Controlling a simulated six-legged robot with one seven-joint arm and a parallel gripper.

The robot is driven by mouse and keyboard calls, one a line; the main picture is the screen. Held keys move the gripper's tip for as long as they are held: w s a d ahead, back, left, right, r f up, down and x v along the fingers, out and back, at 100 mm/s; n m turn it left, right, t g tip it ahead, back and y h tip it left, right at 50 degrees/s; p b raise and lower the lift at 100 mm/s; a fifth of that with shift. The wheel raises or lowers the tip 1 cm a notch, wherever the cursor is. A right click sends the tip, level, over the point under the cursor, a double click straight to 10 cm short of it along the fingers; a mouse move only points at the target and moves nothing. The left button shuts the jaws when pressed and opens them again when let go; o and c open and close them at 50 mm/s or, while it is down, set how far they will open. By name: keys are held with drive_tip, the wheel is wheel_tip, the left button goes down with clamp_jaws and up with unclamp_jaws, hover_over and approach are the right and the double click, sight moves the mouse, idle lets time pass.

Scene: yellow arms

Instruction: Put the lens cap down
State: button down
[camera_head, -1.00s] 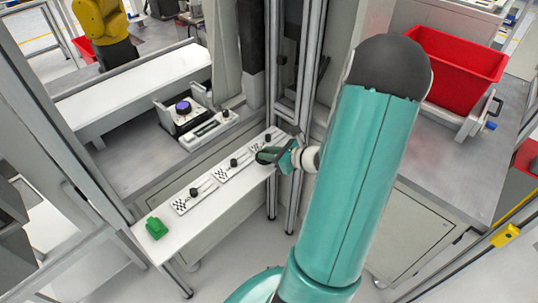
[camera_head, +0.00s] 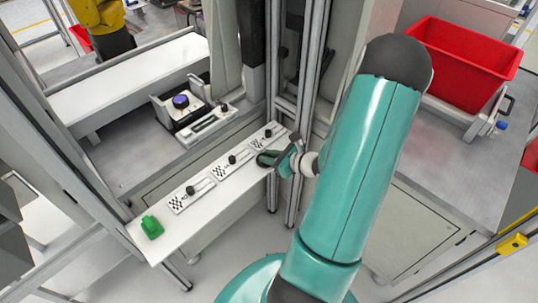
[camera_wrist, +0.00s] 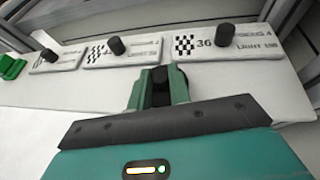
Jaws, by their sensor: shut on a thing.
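My gripper (camera_head: 270,158) is at the right end of the white shelf (camera_head: 160,252), close to the nearest marked plate (camera_head: 262,141). In the wrist view my gripper (camera_wrist: 158,82) has its green fingers shut on a small dark piece (camera_wrist: 160,76), which appears to be the lens cap. Most of it is hidden between the fingers. I cannot tell whether it touches the shelf.
Further plates (camera_wrist: 132,54) (camera_wrist: 62,60) with upright black knobs stand in a row along the shelf. A green block (camera_head: 152,227) sits at its left end. Metal posts (camera_head: 292,185) stand right beside my gripper. Bare shelf lies in front of the plates.

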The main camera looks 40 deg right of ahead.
drive_tip(key=shift+f, duration=0.2)
drive_tip(key=c, duration=1.3)
unclamp_jaws()
drive_tip(key=shift+a, duration=0.1)
drive_tip(key=shift+r, duration=0.1)
